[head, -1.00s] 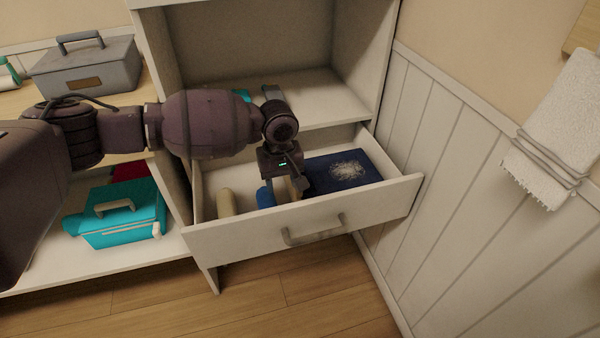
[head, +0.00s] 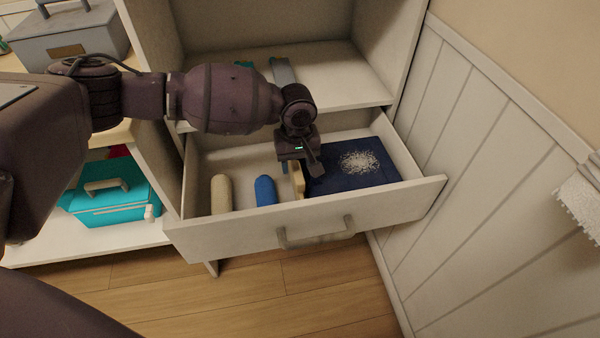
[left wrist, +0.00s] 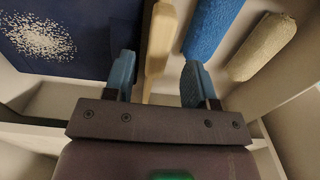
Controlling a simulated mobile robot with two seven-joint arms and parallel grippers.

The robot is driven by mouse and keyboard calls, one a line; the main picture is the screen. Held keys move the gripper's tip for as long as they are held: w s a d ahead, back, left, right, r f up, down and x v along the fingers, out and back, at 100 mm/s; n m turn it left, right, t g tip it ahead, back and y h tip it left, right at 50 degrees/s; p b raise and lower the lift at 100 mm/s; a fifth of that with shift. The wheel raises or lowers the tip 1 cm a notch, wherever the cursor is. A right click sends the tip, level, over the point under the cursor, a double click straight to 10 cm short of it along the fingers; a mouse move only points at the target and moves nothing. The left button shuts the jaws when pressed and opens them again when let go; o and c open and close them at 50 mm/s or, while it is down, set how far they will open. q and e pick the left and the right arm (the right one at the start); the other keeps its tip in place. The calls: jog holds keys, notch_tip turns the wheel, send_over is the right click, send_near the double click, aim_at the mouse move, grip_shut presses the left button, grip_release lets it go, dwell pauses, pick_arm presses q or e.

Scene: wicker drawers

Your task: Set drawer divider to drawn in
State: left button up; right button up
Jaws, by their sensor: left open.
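The pale wooden divider (head: 298,184) stands in the open drawer (head: 213,236), between the blue roll and the dark blue cloth. My left gripper (head: 300,167) is over the drawer, at the back part of the divider and hiding some of it. In the left wrist view the divider (left wrist: 160,38) runs between the two open blue-grey fingers (left wrist: 158,80). The jaws are apart, with a gap on either side of the divider. Whether the fingertips reach down beside it I cannot tell. My right gripper is out of view.
The drawer also holds a beige roll (head: 221,194), a blue roll (head: 265,190) and a dark blue cloth (head: 378,167) with a white pattern. A shelf (head: 345,88) is above the drawer. A panelled wall (head: 460,190) stands at the right. A teal box (head: 112,204) is at the left.

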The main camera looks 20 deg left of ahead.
aim_at(297, 171)
pick_arm(q)
notch_tip(297, 171, down, 3)
jog(key=shift+f+b, duration=0.15)
jog(key=shift+b, duration=0.25)
jog(key=shift+f, duration=0.65)
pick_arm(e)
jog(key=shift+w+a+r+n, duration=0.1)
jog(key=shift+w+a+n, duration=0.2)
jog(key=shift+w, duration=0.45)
pick_arm(q)
jog(key=shift+c, duration=0.5)
grip_shut()
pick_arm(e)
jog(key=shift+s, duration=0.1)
